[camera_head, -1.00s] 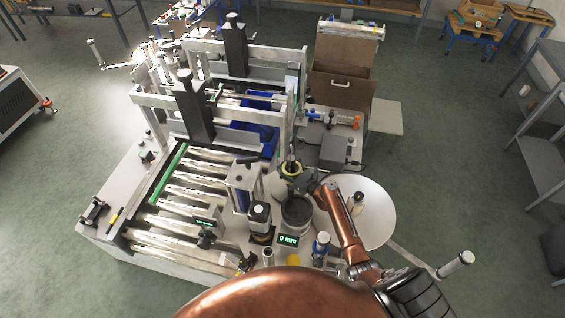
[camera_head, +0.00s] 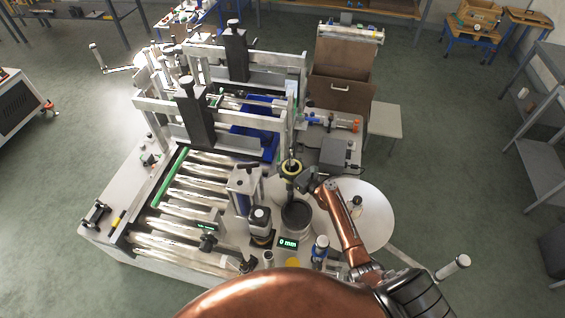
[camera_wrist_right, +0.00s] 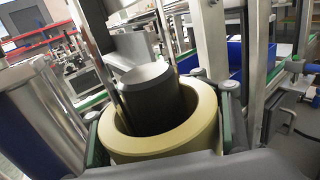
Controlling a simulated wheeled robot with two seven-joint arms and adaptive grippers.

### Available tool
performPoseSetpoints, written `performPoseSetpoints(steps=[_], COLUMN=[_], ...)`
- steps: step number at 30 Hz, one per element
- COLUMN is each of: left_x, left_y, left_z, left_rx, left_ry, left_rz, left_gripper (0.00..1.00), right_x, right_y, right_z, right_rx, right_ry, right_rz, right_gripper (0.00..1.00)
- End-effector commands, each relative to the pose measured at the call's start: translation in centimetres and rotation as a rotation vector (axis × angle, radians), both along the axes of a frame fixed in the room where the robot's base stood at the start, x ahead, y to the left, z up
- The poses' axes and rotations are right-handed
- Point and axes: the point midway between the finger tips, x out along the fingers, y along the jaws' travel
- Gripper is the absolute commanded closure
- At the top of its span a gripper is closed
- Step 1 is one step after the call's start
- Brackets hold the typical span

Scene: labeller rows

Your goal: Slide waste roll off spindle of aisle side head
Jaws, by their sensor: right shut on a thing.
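In the right wrist view the waste roll (camera_wrist_right: 203,128) surrounds the dark spindle (camera_wrist_right: 150,95), whose top stands above the ring's rim. A gap shows between spindle and ring. My right gripper (camera_wrist_right: 163,135) is shut on the ring, with a green-padded finger against each side. In the head view my right gripper (camera_head: 294,173) reaches the ring from the lower right. The ring's lower part and the spindle's base are hidden. My left gripper is in neither view.
A silver cylinder (camera_wrist_right: 40,118) stands close left of the ring in the wrist view, and metal posts rise behind. A dark round part (camera_head: 297,214) and a large white disc (camera_head: 372,222) lie near my right arm. A blue bin (camera_head: 250,146) sits behind, inside the machine frame.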

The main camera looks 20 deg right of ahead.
Motion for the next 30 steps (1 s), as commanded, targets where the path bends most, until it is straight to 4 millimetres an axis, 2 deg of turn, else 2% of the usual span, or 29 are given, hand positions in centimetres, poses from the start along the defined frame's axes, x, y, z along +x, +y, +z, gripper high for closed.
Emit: performPoseSetpoints(steps=[30], left_x=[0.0], left_y=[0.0], left_z=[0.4], left_rx=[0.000], left_ry=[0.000], left_rz=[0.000], left_gripper=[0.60], right_x=[0.0], right_y=[0.0], right_z=[4.0], right_rx=[-0.002], right_ry=[-0.002], right_rz=[0.001], right_gripper=[0.85])
